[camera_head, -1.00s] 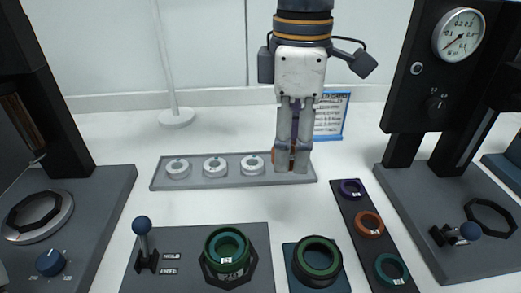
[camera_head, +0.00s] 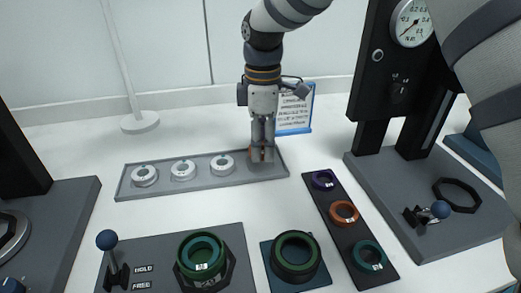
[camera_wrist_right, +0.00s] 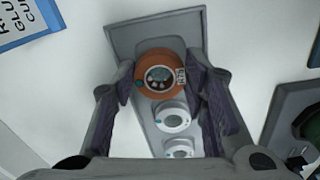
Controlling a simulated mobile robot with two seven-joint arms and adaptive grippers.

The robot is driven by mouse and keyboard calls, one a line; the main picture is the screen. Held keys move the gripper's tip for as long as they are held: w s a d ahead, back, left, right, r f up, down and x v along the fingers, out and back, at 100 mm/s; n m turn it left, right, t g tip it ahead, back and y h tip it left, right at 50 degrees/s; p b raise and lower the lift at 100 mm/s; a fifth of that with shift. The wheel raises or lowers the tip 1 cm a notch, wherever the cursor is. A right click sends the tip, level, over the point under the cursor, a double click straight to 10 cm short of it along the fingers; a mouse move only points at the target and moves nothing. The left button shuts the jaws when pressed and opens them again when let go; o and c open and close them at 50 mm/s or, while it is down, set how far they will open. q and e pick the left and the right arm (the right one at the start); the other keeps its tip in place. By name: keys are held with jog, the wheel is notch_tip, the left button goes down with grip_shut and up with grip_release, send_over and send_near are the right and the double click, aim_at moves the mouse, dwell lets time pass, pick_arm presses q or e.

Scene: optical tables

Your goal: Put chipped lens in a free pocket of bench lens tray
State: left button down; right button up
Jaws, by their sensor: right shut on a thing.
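My right gripper (camera_head: 262,156) points down over the right end of the grey lens tray (camera_head: 240,177). It is shut on an orange-rimmed lens (camera_wrist_right: 160,72), which sits between both fingers in the right wrist view. In the head view the fingers mostly hide this lens. It is at the tray's right end pocket; whether it rests fully on the pocket floor is hard to tell. A chip is not clearly visible. Three white-rimmed lenses (camera_head: 183,170) fill the other pockets to its left. My left gripper is not in view.
A blue-framed sign (camera_head: 296,112) stands behind the gripper. A dark strip (camera_head: 335,222) with purple, orange and teal rings lies front right. Green ring fixtures (camera_head: 202,255) and a blue-knobbed lever (camera_head: 108,242) are in front. A gauge press (camera_head: 375,85) stands right.

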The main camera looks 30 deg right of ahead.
aim_at(262, 148)
jog(key=shift+s+f, duration=0.1)
jog(key=shift+f, duration=1)
jog(key=shift+f, duration=0.1)
jog(key=o, duration=1.2)
jog(key=shift+f, duration=0.1)
jog(key=shift+c, duration=0.2)
notch_tip(262, 148, up, 12)
jog(key=shift+r, duration=0.2)
